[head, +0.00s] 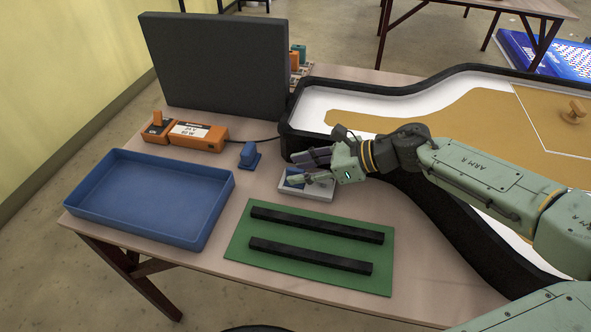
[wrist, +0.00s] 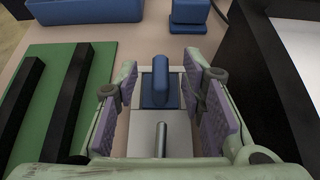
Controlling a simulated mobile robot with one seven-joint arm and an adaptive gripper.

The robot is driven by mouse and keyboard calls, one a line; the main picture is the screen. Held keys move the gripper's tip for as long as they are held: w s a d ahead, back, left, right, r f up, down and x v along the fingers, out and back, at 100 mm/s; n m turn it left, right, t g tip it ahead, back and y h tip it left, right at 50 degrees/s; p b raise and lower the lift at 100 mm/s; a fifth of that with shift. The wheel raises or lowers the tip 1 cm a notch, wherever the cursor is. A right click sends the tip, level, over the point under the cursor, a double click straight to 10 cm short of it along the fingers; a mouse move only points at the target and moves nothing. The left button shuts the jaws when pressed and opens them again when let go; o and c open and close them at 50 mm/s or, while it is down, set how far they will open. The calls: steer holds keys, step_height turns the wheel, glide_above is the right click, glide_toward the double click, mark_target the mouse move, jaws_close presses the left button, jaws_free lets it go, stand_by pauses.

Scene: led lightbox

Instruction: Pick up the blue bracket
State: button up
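One blue bracket sits on a small pale block with a metal pin; it shows in the wrist view (wrist: 160,88) between my fingers and in the head view (head: 293,178), partly hidden by my gripper. The pale block (head: 318,190) lies on the table. A second blue bracket (head: 249,156) stands free on the table to the left and farther back; it also shows at the top of the wrist view (wrist: 188,14). My gripper (head: 303,168) is open, with one purple-padded finger on each side of the first bracket. Gaps show between the pads and that bracket.
A blue tray (head: 90,203) is at the left. A green mat (head: 240,247) with two black bars lies in front. An orange device (head: 198,136) and a dark panel (head: 215,65) stand behind. A black-rimmed, white-and-tan surface (head: 440,112) borders the right.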

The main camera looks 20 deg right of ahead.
steer(key=shift+x, duration=0.95)
jaws_close()
